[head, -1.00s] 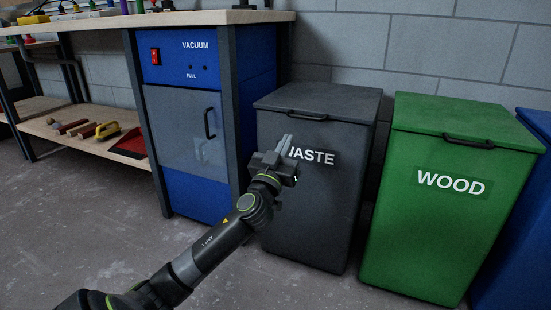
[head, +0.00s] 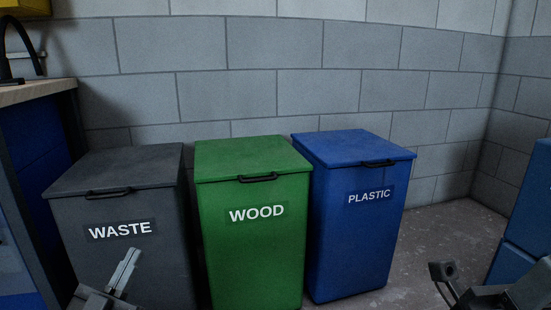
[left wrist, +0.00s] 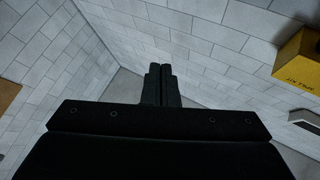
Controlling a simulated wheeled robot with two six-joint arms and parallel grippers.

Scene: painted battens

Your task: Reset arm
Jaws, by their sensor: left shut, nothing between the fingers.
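My left gripper (head: 122,272) shows at the lower left of the head view, in front of the grey waste bin (head: 150,195). Its light grey fingers lie together and hold nothing. Most of my left arm is outside the head view.
The green wood bin (head: 253,250) and blue plastic bin (head: 360,240) stand beside the waste bin, lids shut. A workbench edge (head: 40,92) is at left. Floor shows between.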

